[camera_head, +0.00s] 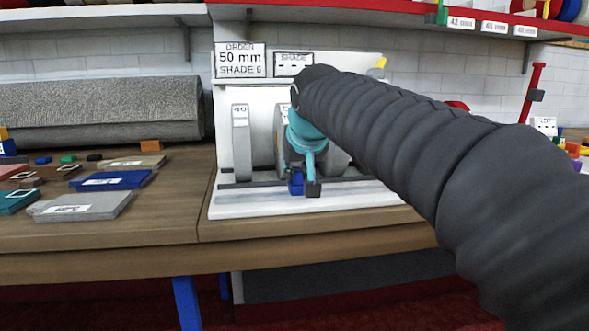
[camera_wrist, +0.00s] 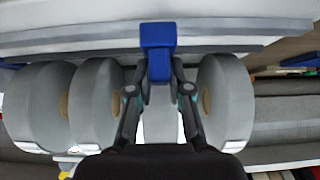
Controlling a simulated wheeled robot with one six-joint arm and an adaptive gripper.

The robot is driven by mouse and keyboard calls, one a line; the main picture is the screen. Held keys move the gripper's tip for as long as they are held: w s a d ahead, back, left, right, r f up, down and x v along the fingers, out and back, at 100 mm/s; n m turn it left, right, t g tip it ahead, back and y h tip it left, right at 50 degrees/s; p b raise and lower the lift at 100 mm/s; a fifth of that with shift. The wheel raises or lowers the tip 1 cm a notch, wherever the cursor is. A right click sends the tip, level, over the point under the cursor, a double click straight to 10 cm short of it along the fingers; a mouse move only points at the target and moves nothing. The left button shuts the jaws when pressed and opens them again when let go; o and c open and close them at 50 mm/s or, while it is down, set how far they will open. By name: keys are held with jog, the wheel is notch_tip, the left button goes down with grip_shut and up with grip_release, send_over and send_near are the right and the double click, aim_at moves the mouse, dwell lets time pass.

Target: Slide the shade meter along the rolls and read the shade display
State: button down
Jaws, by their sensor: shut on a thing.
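The blue shade meter (camera_head: 296,184) sits on a dark rail (camera_head: 245,184) in front of the grey rolls; it also shows in the wrist view (camera_wrist: 158,62). My gripper (camera_head: 304,187) is shut on it, with one finger on either side in the wrist view (camera_wrist: 160,84). A roll marked 40 (camera_head: 241,150) stands upright at the left of the stand. Other rolls are partly hidden by my arm, but several grey rolls (camera_wrist: 224,100) show in the wrist view. The shade display (camera_head: 293,64) shows two dashes, its right edge close to my arm.
An order sign (camera_head: 240,60) reads 50 mm, SHADE 6. The white stand (camera_head: 230,207) rests on a wooden bench (camera_head: 180,225). Coloured samples (camera_head: 110,180) lie at the left, before a large grey roll (camera_head: 100,110). A red upright post (camera_head: 533,95) is at the right.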

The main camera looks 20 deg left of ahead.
jog(key=shift+f, duration=0.2)
jog(key=c, duration=1.1)
grip_release()
jog(key=shift+d+r, duration=0.1)
jog(key=v, duration=1.2)
